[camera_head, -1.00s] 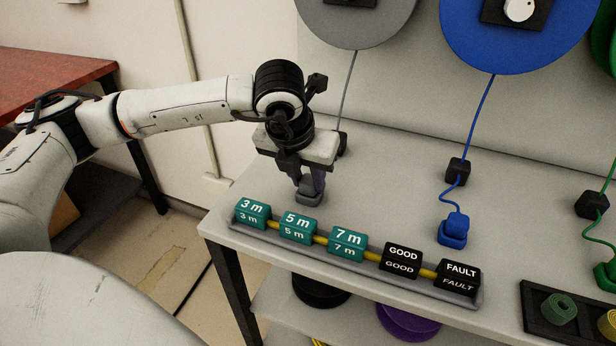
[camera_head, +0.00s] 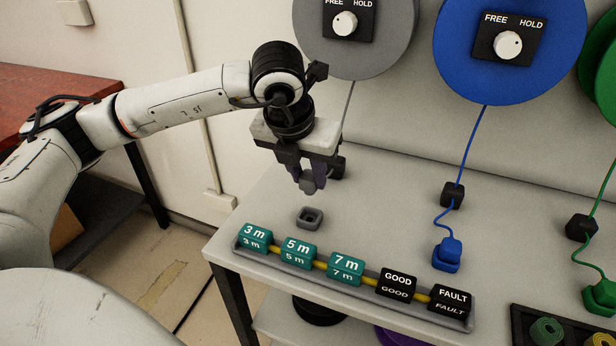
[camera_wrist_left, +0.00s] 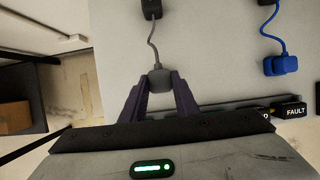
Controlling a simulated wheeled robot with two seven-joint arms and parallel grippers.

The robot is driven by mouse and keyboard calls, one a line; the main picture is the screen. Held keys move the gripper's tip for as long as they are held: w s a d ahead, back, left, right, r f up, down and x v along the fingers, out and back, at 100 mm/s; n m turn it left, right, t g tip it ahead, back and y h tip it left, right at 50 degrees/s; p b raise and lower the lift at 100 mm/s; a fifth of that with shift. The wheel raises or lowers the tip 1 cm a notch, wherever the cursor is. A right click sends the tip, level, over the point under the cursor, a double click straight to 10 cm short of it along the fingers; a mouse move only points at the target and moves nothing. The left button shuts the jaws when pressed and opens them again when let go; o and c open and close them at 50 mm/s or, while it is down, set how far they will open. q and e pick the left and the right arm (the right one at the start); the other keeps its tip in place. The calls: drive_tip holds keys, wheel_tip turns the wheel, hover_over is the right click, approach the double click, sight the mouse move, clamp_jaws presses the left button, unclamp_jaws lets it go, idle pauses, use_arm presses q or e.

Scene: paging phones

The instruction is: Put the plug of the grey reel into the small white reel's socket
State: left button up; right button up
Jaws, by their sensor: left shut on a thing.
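The grey reel (camera_head: 385,50) hangs on the back panel with a FREE/HOLD knob (camera_head: 344,23). Its grey cord runs down to a black block (camera_head: 338,168) on the bench. My left gripper (camera_head: 309,186) is shut on the grey plug (camera_head: 307,184) and holds it above the bench. In the left wrist view the plug (camera_wrist_left: 160,79) sits between the two fingertips (camera_wrist_left: 160,84), its cord leading to the black block (camera_wrist_left: 151,8). A grey holder (camera_head: 310,217) with an empty opening lies on the bench just below the plug. The small white reel and its socket are not in view, nor is my right gripper.
A blue reel (camera_head: 510,45) with its blue plug (camera_head: 447,255) and a green plug (camera_head: 601,296) are to the right. A tray of label blocks (camera_head: 346,268) lines the bench's front edge. A dark tray (camera_head: 560,330) with coils is at lower right.

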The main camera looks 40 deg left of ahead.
use_arm(q)
drive_tip(key=shift+r+p, duration=0.75)
drive_tip(key=shift+r, duration=0.85)
wheel_tip(320, 180, up, 2)
drive_tip(key=shift+p, duration=0.6)
drive_tip(key=shift+r+p, duration=0.75)
drive_tip(key=shift+r, duration=0.55)
wheel_tip(320, 180, up, 7)
drive_tip(key=p, duration=0.4)
drive_tip(key=shift+r, duration=0.2)
use_arm(e)
wheel_tip(320, 180, up, 7)
drive_tip(key=s+d, duration=0.1)
drive_tip(key=shift+d, duration=0.2)
use_arm(q)
drive_tip(key=w+d, duration=0.2)
drive_tip(key=d, duration=0.8)
drive_tip(key=w+d, duration=0.3)
drive_tip(key=d, duration=0.8)
drive_tip(key=shift+d, duration=0.2)
drive_tip(key=shift+w, duration=0.1)
